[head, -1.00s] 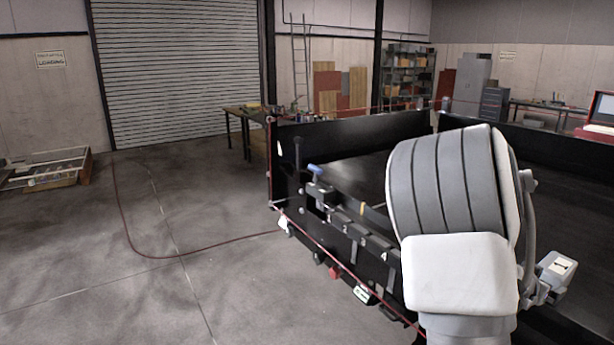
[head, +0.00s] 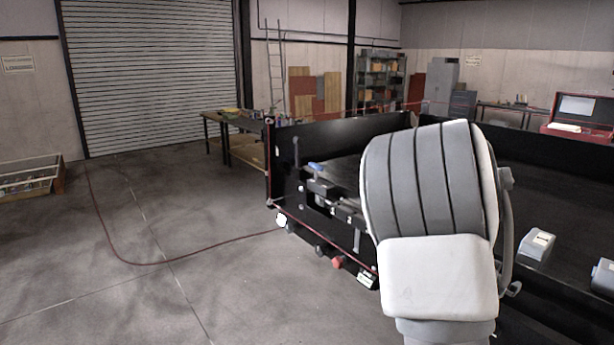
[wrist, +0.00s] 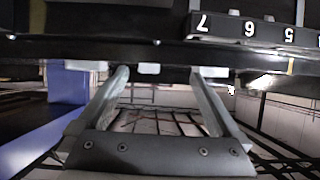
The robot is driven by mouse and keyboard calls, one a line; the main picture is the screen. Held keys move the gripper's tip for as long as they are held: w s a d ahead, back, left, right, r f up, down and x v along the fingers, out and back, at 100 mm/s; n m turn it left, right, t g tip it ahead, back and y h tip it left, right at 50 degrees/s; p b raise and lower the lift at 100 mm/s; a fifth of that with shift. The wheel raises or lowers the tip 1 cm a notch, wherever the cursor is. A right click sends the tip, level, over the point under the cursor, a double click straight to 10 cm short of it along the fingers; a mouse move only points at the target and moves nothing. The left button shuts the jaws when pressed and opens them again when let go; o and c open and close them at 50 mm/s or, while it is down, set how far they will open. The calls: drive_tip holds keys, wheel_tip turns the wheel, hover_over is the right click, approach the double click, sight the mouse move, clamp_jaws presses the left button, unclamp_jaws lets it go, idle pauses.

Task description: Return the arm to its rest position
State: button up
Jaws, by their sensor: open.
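My arm (head: 425,190), with a grey ribbed link and a white cover, stands in the right half of the head view. The head view does not show my gripper. In the wrist view my gripper (wrist: 159,75) is open, its two metal fingers apart with nothing between them. A dark edge with a strip numbered 7, 6, 5 (wrist: 250,28), seen upside down, crosses the picture just beyond the fingertips. I cannot tell whether they touch it.
A black-walled conveyor (head: 335,145) fills the right side around my arm, with a blue-handled part (head: 316,167) at its near corner. A red case (head: 580,118) stands behind it. A workbench (head: 232,125) is farther back. The floor at left is open, with a cable (head: 150,263).

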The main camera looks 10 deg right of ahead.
drive_tip(key=s+a+r+n+t+y+b, duration=0.2)
drive_tip(key=a+n+y, duration=0.6)
drive_tip(key=a, duration=1.6)
drive_tip(key=s+a+n+g+y+b, duration=0.1)
drive_tip(key=s+a+n, duration=0.1)
drive_tip(key=s+a, duration=0.4)
drive_tip(key=s+a+r+n+g+y+b, duration=0.1)
drive_tip(key=s+a+n+y, duration=0.1)
drive_tip(key=s+a, duration=0.4)
drive_tip(key=s, duration=0.5)
drive_tip(key=shift+g+b, duration=0.4)
drive_tip(key=shift+s, duration=0.2)
drive_tip(key=shift+c, duration=0.3)
